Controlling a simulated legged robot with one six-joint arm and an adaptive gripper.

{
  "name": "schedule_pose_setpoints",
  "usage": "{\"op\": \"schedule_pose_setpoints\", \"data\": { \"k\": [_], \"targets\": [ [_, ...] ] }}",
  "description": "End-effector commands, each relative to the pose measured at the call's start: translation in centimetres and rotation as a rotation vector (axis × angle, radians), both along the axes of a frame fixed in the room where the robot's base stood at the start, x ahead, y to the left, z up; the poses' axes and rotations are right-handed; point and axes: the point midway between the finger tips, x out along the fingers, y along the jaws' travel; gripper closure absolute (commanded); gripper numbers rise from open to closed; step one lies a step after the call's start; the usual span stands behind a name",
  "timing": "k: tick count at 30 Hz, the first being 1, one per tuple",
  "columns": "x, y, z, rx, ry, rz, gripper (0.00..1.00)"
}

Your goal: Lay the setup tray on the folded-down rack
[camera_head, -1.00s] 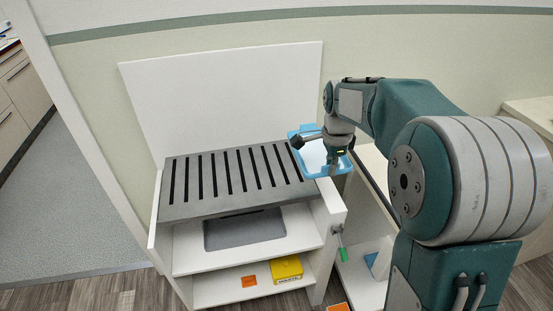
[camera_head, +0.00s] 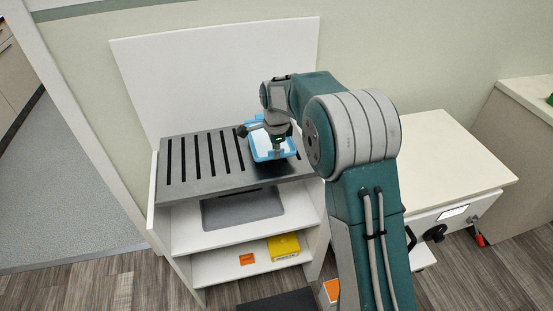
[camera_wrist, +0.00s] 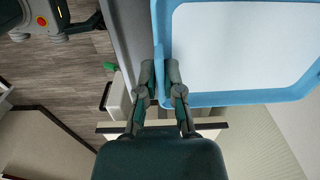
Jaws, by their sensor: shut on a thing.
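The setup tray (camera_head: 282,152) has a blue rim and a white inside. My gripper (camera_head: 277,142) is above it and hides part of it in the head view. In the wrist view my gripper (camera_wrist: 164,95) is shut on the near left part of the blue rim of the tray (camera_wrist: 230,98). The folded-down rack (camera_head: 204,197) is a dark grey slotted shelf lying flat across the white cabinet. The tray is over the right end of the rack. I cannot tell whether it touches the rack.
A white back panel (camera_head: 205,75) stands behind the rack. Below it are a grey mat (camera_head: 243,208) and a yellow box (camera_head: 284,246) on lower shelves. A cream-topped cabinet (camera_head: 450,165) stands to the right. The left part of the rack is clear.

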Motion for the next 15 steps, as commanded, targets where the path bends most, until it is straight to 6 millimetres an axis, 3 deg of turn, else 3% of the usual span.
{"op": "schedule_pose_setpoints", "data": {
  "k": [7, 15],
  "targets": [
    [0.3, 0.1, -3.4, 0.003, 0.002, -0.001, 1.0],
    [0.3, 0.3, -3.6, 0.001, -0.001, 0.0, 1.0]
  ]
}}
